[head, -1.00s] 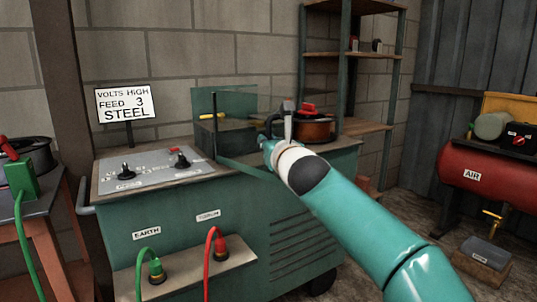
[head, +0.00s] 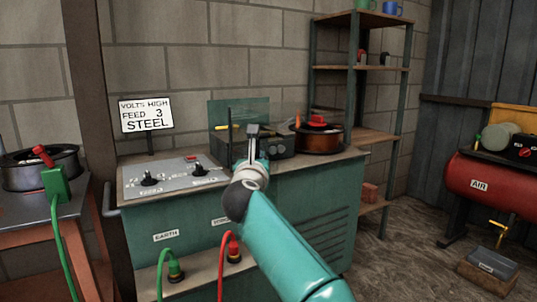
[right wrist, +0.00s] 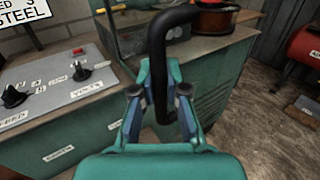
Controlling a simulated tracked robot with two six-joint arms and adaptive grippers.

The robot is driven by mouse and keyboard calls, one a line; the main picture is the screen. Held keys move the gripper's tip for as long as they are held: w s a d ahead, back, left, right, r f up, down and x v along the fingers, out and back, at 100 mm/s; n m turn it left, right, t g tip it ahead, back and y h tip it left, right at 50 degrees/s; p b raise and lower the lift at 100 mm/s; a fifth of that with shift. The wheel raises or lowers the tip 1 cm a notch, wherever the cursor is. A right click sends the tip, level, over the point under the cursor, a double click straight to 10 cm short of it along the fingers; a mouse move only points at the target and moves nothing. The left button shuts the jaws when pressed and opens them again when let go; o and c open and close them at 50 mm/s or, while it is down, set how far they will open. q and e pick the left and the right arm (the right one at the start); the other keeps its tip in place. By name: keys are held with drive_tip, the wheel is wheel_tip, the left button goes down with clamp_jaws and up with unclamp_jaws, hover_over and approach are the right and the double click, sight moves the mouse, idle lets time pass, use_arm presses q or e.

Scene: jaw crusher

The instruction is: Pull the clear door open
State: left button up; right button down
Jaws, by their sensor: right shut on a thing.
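My right gripper (head: 253,133) comes up from the bottom of the head view, in front of the machine's feed compartment. In the right wrist view its two fingers (right wrist: 161,108) are shut on a black bent handle (right wrist: 158,60), which stands up between them. The handle belongs to the clear door. The door's pane is hard to make out in the head view and seems almost edge-on behind my gripper, swung out from the compartment. The dark feed mechanism (head: 278,146) shows to the right of the gripper. My left gripper is not in view.
The green machine (head: 310,205) has a control panel (head: 172,178) at left. Green and red cables hang from its front. A brown spool (head: 318,141) sits on top at right. Shelves (head: 362,68) stand behind, a red air tank (head: 482,176) at far right.

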drive_tip(key=shift+a+f, duration=0.1)
drive_tip(key=shift+f, duration=0.1)
drive_tip(key=c, duration=1.7)
unclamp_jaws()
drive_tip(key=o, duration=0.5)
drive_tip(key=shift+s+r, duration=0.1)
drive_tip(key=shift+r, duration=0.05)
drive_tip(key=s, duration=1.2)
drive_tip(key=shift+a, duration=0.25)
